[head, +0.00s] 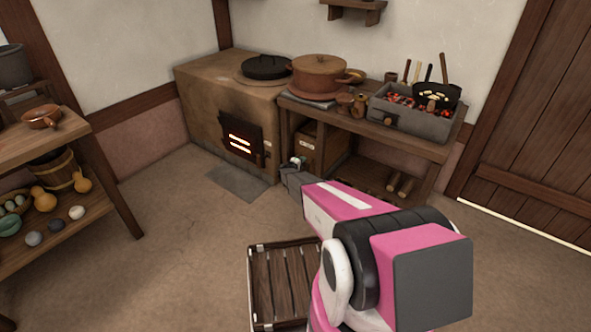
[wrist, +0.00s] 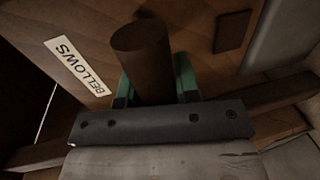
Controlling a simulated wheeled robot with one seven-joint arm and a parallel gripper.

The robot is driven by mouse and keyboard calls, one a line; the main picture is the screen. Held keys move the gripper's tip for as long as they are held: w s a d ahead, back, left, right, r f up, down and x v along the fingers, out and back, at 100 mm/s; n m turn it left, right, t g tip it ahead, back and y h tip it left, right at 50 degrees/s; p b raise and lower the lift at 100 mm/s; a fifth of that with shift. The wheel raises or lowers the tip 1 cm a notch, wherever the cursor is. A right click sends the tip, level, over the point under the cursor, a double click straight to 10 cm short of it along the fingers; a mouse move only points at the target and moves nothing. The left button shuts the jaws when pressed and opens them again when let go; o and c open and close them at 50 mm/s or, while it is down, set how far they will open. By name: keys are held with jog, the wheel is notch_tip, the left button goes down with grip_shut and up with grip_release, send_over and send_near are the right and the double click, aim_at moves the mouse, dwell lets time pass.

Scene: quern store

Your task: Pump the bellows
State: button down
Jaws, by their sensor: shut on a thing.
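The bellows handle (wrist: 141,48), a thick brown round bar, stands between the green fingers of my gripper (wrist: 154,80) in the wrist view. My gripper is shut on it. Beside it, a pale label reading BELLOWS (wrist: 77,67) is fixed to a brown wooden face. In the head view, the brown bellows box (head: 326,146) sits under the wooden bench beside the clay stove. My gripper (head: 294,165) reaches to the front of that box, and the handle cannot be made out there. Part of the box is hidden behind bench and shadow.
The clay stove (head: 205,95) has a glowing fire door (head: 241,138). The bench (head: 420,146) carries a clay pot (head: 319,77) and a grey brazier (head: 410,121) with embers and a pan. A slatted crate (head: 284,280) is near my arm. Open floor lies left.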

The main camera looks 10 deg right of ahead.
jog(key=shift+w+d, duration=0.4)
jog(key=c, duration=0.8)
grip_release()
jog(key=shift+c, duration=0.2)
jog(key=shift+s+a, duration=0.1)
jog(key=v, duration=1)
jog(key=shift+s+a, duration=0.2)
jog(key=shift+r, duration=0.1)
